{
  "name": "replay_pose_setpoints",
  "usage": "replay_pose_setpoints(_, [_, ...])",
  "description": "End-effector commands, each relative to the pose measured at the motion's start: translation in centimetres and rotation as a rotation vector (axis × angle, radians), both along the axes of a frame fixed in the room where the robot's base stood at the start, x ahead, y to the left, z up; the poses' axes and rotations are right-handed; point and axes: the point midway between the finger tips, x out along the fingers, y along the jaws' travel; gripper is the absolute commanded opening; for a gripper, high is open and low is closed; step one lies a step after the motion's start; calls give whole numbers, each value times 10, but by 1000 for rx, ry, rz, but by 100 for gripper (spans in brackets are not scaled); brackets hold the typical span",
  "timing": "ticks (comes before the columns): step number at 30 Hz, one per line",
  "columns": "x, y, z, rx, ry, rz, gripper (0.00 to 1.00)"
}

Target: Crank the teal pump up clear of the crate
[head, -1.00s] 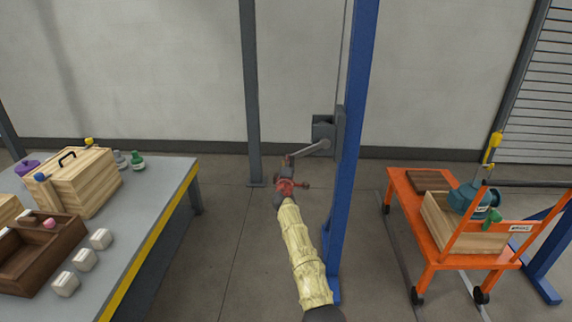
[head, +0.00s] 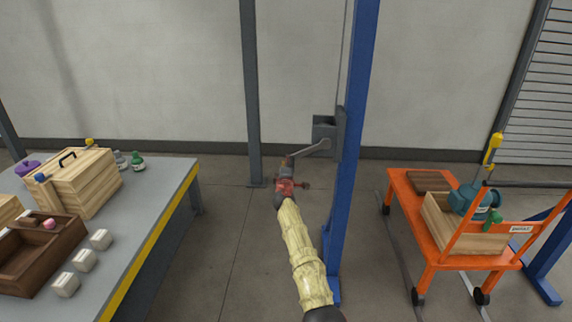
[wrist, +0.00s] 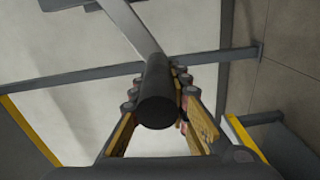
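The teal pump (head: 466,200) sits tilted, partly inside the open wooden crate (head: 468,244), at the right in the head view. A yellow hook block (head: 493,148) hangs just above it; whether they are joined is too small to tell. The winch (head: 324,130) is on the blue post, its grey crank arm (head: 310,150) reaching left and slightly down. My gripper (head: 288,160) is at the crank's outer end. In the wrist view, its fingers close on both sides of the dark crank handle (wrist: 158,98). The crate wall hides the pump's lower part.
The blue post (head: 352,150) stands right beside my arm. The orange cart (head: 428,247) carries the crate. A grey workbench (head: 150,215) with boxes and jars fills the left. Floor between bench and post is clear.

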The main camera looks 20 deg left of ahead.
Motion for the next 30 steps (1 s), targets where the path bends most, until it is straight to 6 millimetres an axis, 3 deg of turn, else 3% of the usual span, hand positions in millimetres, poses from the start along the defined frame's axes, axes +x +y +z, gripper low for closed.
replay_pose_setpoints(1, [7,-16,23,8,-21,-22,18])
replay_pose_setpoints(12, [6,-14,17,7,-16,-21,39])
replay_pose_setpoints(30, [5,-9,11,5,-6,-14,39])
